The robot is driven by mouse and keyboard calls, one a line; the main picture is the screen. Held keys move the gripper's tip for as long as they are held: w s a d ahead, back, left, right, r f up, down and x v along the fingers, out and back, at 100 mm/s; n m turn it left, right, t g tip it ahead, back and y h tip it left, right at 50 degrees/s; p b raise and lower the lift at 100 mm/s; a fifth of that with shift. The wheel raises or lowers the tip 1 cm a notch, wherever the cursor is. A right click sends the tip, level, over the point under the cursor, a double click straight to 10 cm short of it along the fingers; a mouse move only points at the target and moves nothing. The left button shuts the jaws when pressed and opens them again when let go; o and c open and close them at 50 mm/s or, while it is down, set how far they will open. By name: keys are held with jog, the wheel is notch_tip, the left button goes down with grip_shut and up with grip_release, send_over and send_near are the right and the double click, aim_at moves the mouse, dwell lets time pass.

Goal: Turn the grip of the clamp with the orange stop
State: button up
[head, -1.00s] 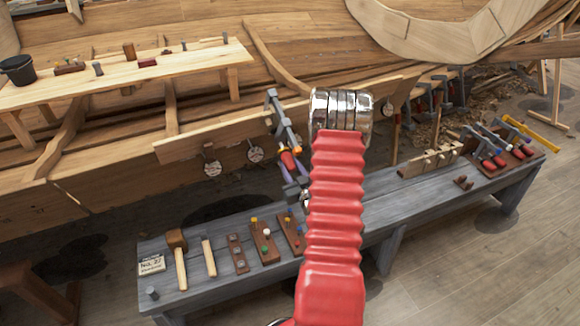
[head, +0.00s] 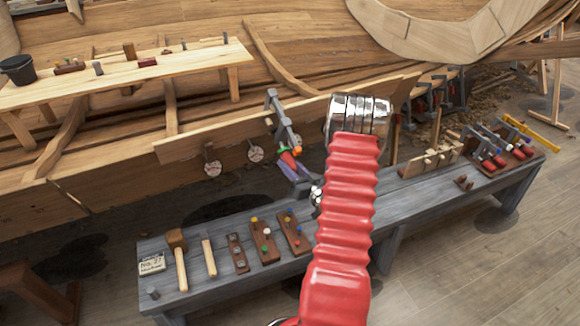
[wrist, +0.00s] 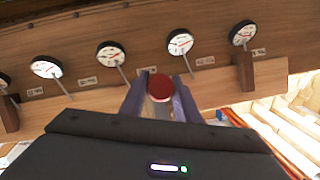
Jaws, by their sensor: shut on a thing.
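The clamp (head: 282,118) with the orange stop (head: 297,150) is a grey bar clamp mounted on the long plank at the hull, leaning down and outward. Its red grip (head: 288,162) is at the lower end, partly covered by my gripper. My gripper (head: 291,168) has purple fingers, which are shut on the red grip. In the wrist view the grip (wrist: 160,87) shows as a dark red round end between the two fingertips (wrist: 160,98). The orange stop cannot be made out in the wrist view.
Round dials (head: 255,152) hang along the plank (head: 200,140); several show in the wrist view (wrist: 110,54). A grey bench (head: 345,222) below carries a mallet (head: 177,250), peg boards and more clamps (head: 490,150). A wooden staging (head: 130,72) stands at upper left.

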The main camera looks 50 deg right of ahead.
jog(key=shift+y, duration=0.3)
jog(key=o, duration=1)
jog(key=shift+o, duration=0.2)
jog(key=v, duration=1.3)
jog(key=shift+s+f, duration=0.2)
jog(key=shift+s, duration=0.2)
